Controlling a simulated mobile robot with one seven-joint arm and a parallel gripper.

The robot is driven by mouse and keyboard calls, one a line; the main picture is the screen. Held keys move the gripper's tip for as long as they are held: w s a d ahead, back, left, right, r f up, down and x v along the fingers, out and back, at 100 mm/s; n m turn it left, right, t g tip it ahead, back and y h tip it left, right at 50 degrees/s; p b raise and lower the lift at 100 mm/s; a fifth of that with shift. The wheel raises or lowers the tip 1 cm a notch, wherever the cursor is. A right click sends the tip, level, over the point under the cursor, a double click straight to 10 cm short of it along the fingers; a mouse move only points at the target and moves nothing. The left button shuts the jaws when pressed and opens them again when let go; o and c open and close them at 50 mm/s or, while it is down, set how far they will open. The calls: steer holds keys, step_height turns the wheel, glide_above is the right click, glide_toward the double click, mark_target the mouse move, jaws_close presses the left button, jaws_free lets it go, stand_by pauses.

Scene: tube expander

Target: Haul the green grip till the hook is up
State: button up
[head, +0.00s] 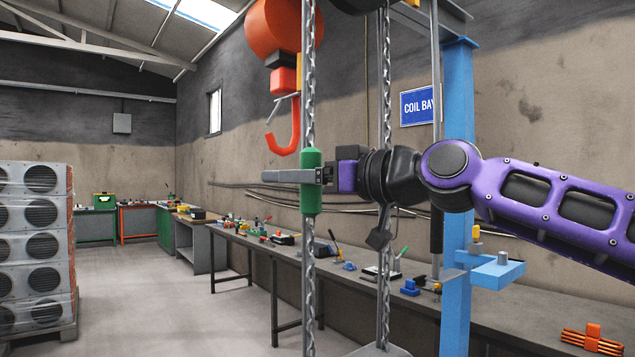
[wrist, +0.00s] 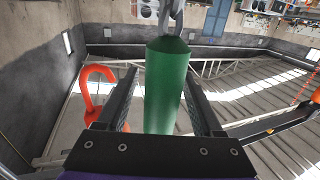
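The green grip (head: 311,196) is a cylinder on the hanging chain, upright in the head view. My gripper (head: 290,176) reaches it from the right, with its fingers extending past the grip to the left. In the wrist view the green grip (wrist: 166,90) stands between the two fingers of my gripper (wrist: 162,70). A gap shows beside the grip, so the fingers look open around it. The orange hook (head: 284,130) hangs just under the orange hoist body (head: 284,28), left of the chain. The hook also shows in the wrist view (wrist: 96,75), left of the fingers.
A second chain run (head: 386,90) hangs right of the grip. A blue post (head: 457,150) stands behind my arm. A long workbench (head: 255,245) with small tools runs along the wall. Stacked coil units (head: 36,215) stand at left. The floor between is clear.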

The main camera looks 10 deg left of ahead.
steer(key=shift+b+v, duration=0.45)
steer(key=shift+v, duration=0.5)
steer(key=shift+b+v, duration=0.8)
steer(key=shift+v, duration=1.8)
steer(key=s+d+f+m+h+p, duration=0.2)
steer(key=s+d+f+m+h, duration=0.2)
steer(key=d+f, duration=0.3)
steer(key=s+d+f+m+g+h+p, duration=0.1)
steer(key=s+d+f+m+h, duration=0.4)
steer(key=f, duration=0.9)
steer(key=s+d+f+m+h+p, duration=0.3)
steer(key=s+d+f+h, duration=0.4)
steer(key=d+f, duration=0.3)
steer(key=shift+s+f+m+h, duration=0.15)
steer(key=shift+f+m+h, duration=0.15)
steer(key=shift+m, duration=0.4)
